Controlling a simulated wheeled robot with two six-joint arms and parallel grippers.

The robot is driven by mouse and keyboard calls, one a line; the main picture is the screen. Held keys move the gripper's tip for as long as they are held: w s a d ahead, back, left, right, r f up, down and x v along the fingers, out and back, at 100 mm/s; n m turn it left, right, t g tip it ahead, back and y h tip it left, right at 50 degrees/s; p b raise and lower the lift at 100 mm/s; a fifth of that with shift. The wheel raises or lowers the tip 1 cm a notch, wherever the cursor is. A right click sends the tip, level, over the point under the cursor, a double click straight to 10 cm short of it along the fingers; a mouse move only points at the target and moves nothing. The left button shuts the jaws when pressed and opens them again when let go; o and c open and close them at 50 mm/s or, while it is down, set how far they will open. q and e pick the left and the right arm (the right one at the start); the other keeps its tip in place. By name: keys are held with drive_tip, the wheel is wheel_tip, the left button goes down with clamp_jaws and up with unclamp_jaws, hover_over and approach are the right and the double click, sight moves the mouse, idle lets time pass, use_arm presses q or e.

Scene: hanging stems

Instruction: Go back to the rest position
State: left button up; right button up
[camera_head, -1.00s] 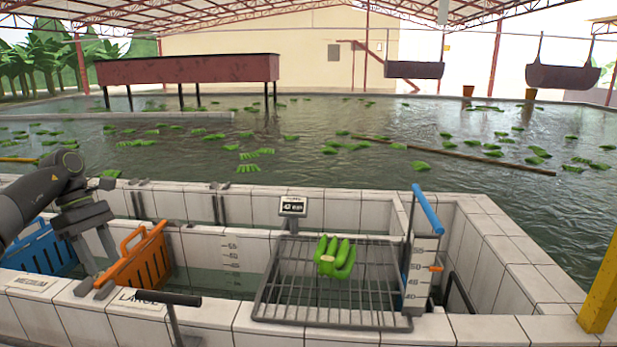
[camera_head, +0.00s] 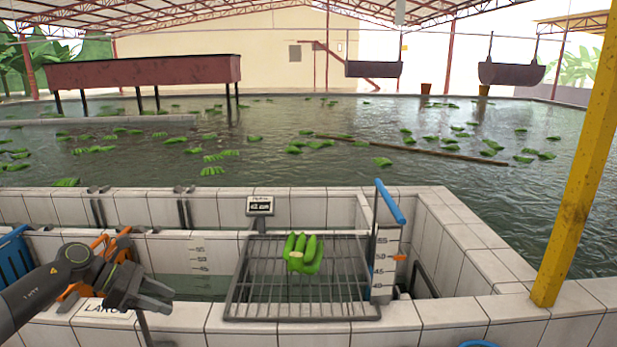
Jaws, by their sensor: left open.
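My left gripper (camera_head: 160,293) comes in from the left, low over the tiled wall near the "LARGE" label. It is open, with nothing seen between its fingers. It is apart from the green banana bunch (camera_head: 303,254), which lies on the metal rack (camera_head: 262,300) to its right. The orange crate (camera_head: 113,246) stands in the basin behind my left arm and is partly hidden by it. My right gripper is not in view.
A blue-handled measuring board (camera_head: 385,250) stands at the rack's right edge. A small scale display (camera_head: 260,205) stands behind the rack. A yellow post (camera_head: 585,170) rises at the right. A blue crate (camera_head: 14,258) shows at the left edge. Beyond is a pool with floating bananas.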

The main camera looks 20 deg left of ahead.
use_arm(q)
drive_tip(key=w+d+f+n+t+y, duration=0.1)
drive_tip(key=w+d+n+t, duration=0.1)
drive_tip(key=d+n+t, duration=0.4)
drive_tip(key=w+d+f+n+t+y, duration=0.15)
drive_tip(key=d+n+t, duration=0.25)
drive_tip(key=n, duration=0.4)
drive_tip(key=s+d+f+n+g+y, duration=0.1)
drive_tip(key=s+f+n+g+y, duration=0.2)
drive_tip(key=s+f+n+y, duration=0.65)
drive_tip(key=s+d+f+n+g+y, duration=0.15)
drive_tip(key=s+n, duration=0.25)
drive_tip(key=n, duration=1.1)
drive_tip(key=s+d+f+n+g+h, duration=0.2)
drive_tip(key=s+d+n+g, duration=0.25)
drive_tip(key=s, duration=0.35)
drive_tip(key=s+d+f+n+g+h, duration=0.1)
drive_tip(key=s+d+f+n+g, duration=0.15)
drive_tip(key=s+d+g, duration=0.35)
drive_tip(key=s+a+f+t+b, duration=0.1)
drive_tip(key=a+f, duration=0.1)
drive_tip(key=f, duration=1.2)
drive_tip(key=s+a+f+b, duration=0.1)
drive_tip(key=f, duration=1.2)
drive_tip(key=s+d+f+g+b, duration=0.1)
drive_tip(key=s+f, duration=1.3)
drive_tip(key=f, duration=0.2)
drive_tip(key=shift+s+f+n+h, duration=0.15)
drive_tip(key=shift+f+n+h, duration=0.2)
drive_tip(key=shift+n+h, duration=0.1)
